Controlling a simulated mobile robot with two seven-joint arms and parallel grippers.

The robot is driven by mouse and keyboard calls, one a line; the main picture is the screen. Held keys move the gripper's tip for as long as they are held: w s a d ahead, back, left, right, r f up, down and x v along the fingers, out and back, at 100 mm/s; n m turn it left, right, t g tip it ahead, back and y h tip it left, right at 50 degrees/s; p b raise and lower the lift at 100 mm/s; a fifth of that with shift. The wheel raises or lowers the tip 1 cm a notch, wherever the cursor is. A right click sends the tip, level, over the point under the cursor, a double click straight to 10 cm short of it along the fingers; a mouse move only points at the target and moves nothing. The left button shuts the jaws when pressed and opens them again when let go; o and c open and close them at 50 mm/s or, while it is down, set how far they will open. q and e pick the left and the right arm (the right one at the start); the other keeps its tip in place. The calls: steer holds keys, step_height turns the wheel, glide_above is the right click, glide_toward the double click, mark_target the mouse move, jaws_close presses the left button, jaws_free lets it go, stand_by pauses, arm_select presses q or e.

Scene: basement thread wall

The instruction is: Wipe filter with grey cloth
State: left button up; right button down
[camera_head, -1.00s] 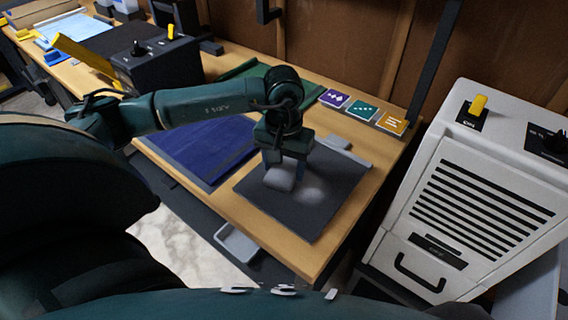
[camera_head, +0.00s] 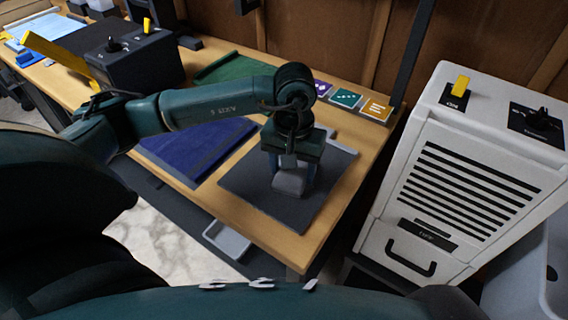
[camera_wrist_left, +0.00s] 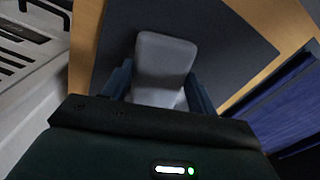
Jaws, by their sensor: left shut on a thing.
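A flat dark grey panel (camera_head: 255,184), which seems to be the filter, lies on the wooden bench. It also shows in the left wrist view (camera_wrist_left: 235,55). My left gripper (camera_head: 292,172) points down over the middle of the panel, shut on the grey cloth (camera_head: 289,184), a light grey, block-like bundle. In the left wrist view the cloth (camera_wrist_left: 163,62) sits between the two fingers and appears to be against the panel. The panel under the cloth and gripper is hidden. My right gripper is not in view.
A blue mat (camera_head: 200,150) lies left of the panel, with a green mat (camera_head: 235,67) behind. Coloured cards (camera_head: 346,98) lie at the bench's back right. A white vented unit (camera_head: 460,180) stands right of the bench. A black control box (camera_head: 138,65) stands at the left.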

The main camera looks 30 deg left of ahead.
mark_target(269, 168)
arm_select(q)
steer(key=shift+s+d+b, duration=0.2)
steer(key=shift+d+b, duration=0.45)
steer(key=shift+d, duration=1.65)
steer(key=shift+f+b, duration=0.2)
steer(key=shift+b, duration=0.4)
steer(key=shift+w+a+r+b, duration=0.15)
steer(key=shift+a+b, duration=1.05)
steer(key=shift+a, duration=1.45)
steer(key=shift+w+a+r+b, duration=0.15)
steer(key=shift+a+b, duration=0.25)
steer(key=shift+a, duration=0.55)
steer(key=shift+a+f+b, duration=0.2)
steer(key=shift+a+b, duration=0.3)
steer(key=shift+a, duration=0.3)
steer(key=shift+w+a+b, duration=0.1)
steer(key=shift+a+b, duration=0.25)
steer(key=shift+a, duration=0.5)
steer(key=shift+r, duration=0.15)
